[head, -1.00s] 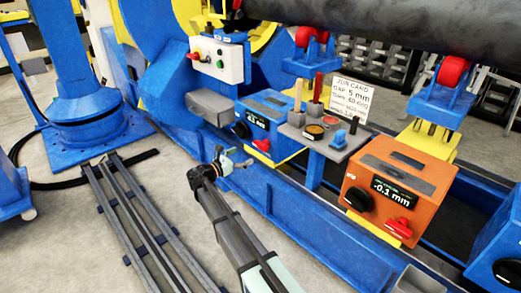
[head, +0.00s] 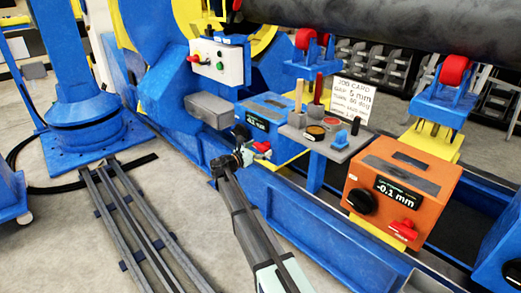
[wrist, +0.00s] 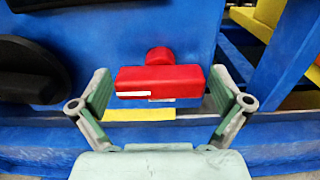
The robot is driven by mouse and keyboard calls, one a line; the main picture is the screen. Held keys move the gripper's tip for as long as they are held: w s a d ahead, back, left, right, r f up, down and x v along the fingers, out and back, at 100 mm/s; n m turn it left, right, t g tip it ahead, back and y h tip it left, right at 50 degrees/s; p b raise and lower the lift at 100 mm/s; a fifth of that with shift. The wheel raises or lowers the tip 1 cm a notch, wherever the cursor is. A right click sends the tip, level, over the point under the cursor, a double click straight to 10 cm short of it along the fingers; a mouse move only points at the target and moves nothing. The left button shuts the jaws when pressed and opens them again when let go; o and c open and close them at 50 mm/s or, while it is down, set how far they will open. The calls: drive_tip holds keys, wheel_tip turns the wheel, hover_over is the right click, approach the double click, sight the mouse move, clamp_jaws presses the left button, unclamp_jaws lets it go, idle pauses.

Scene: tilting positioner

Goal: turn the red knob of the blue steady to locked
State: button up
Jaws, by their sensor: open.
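The blue steady (head: 277,107) is a blue box with a small display, left of the tool shelf in the head view. Its red knob (wrist: 158,80) fills the middle of the wrist view, a wide bar lying level with a round stub above it. In the head view the red knob (head: 262,147) is partly hidden by my gripper. My gripper (wrist: 160,95) is open, with one finger on each side of the bar and a visible gap at each. It also shows in the head view (head: 254,154), at the front of the blue steady. A white label and a yellow strip show just below the bar.
A black dial (wrist: 28,70) stands left of my gripper on the same blue face. In the head view, a tool shelf (head: 338,150) and an orange box (head: 424,172) with its own red knob stand to the right. A grey box (head: 209,110) is to the left.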

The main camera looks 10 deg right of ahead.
drive_tip(key=c, duration=1)
drive_tip(key=shift+m, duration=0.3)
drive_tip(key=m+p, duration=0.2)
drive_tip(key=m, duration=0.1)
drive_tip(key=shift+r, duration=0.1)
drive_tip(key=m, duration=0.4)
drive_tip(key=shift+m+p, duration=0.35)
drive_tip(key=shift+m, duration=0.05)
drive_tip(key=m+b, duration=0.1)
drive_tip(key=m, duration=0.4)
drive_tip(key=shift+m+b, duration=1)
drive_tip(key=shift+m, duration=1.2)
